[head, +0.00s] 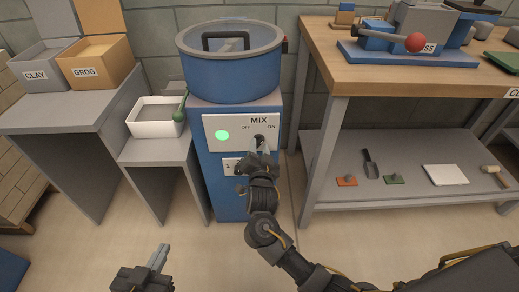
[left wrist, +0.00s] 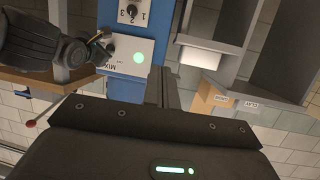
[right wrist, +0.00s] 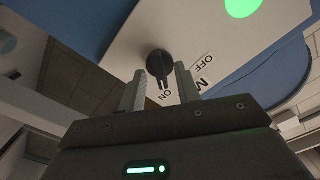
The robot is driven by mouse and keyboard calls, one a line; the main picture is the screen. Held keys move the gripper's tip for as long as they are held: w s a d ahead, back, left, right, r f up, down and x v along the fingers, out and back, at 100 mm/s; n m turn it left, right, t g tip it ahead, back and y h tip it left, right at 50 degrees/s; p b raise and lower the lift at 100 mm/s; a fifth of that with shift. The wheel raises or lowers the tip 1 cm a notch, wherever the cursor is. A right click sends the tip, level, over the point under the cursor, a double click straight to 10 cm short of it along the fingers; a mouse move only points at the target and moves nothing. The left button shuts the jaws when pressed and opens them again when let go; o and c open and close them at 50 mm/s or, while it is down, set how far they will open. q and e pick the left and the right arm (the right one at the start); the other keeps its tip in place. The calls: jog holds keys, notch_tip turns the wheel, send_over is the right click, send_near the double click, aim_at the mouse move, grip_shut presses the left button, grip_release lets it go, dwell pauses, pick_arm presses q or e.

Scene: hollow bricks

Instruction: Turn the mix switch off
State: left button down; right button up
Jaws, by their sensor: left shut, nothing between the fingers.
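The mix switch is a dark knob (head: 260,139) on the white MIX panel (head: 240,121) of the blue mixer. It also shows in the right wrist view (right wrist: 158,63), with its pointer toward the ON label. The green light (head: 222,135) on the panel is lit. My right gripper (head: 262,152) is at the panel, just below the knob in the head view. In the right wrist view its fingers (right wrist: 161,88) are apart, one on each side of the knob's pointer; I cannot tell whether they touch it. My left gripper (head: 160,257) is shut and empty, low and away from the mixer.
A second knob (left wrist: 131,11) with numbers sits below the MIX panel. The lidded blue drum (head: 228,85) tops the mixer. A white tray with a green-handled tool (head: 155,128) stands left of it. A wooden-topped workbench (head: 370,78) stands close on the right.

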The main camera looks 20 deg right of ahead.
grip_shut()
dwell(0.3)
